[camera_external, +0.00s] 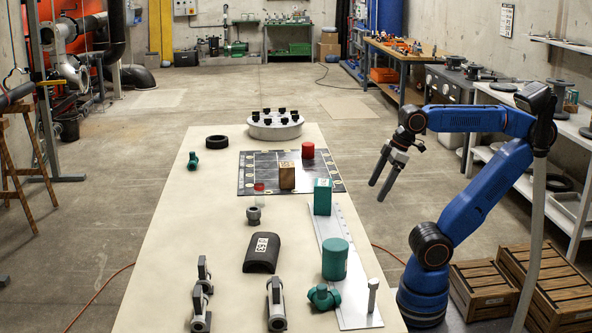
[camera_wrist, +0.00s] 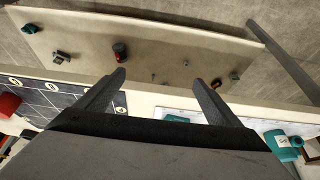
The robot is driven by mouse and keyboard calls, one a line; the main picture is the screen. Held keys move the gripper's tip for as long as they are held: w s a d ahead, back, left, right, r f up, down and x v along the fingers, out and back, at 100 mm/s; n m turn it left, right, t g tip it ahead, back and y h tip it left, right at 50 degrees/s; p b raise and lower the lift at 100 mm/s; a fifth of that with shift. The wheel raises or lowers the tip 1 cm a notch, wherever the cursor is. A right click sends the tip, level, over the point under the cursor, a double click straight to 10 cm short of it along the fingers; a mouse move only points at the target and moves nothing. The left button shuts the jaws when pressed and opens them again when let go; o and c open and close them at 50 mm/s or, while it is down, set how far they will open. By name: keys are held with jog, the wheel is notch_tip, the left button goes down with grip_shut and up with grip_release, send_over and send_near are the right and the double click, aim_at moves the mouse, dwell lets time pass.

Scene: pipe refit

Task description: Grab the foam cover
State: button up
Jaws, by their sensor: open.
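The foam cover (camera_external: 262,252) is a black, arched half-shell with a white label, lying on the pale table in the external view. It looks clear of the things around it. I cannot make out the cover in that view.
To the right, a metal plate (camera_external: 356,297) carries a green cylinder (camera_external: 335,259) and a green block (camera_external: 322,197).

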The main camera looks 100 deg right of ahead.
notch_tip(320, 180, up, 21)
jog(key=w+a+r+n+g, duration=0.1)
jog(key=w+a+r+n, duration=0.25)
jog(key=w, duration=0.55)
jog(key=w+a+r+n+g, duration=0.1)
jog(key=w+a+r+n, duration=0.25)
jog(key=w, duration=0.55)
jog(key=n+g, duration=0.3)
jog(key=n, duration=0.6)
send_over(262, 245)
notch_tip(262, 245, down, 8)
jog(key=f, duration=1.5)
jog(key=shift+s+d+f, duration=0.1)
jog(key=shift+d+f, duration=0.15)
jog(key=shift+a+f, duration=0.15)
jog(key=shift+f, duration=1.5)
jog(key=shift+a+f, duration=0.15)
jog(key=shift+f, duration=1.45)
jog(key=c, duration=1.1)
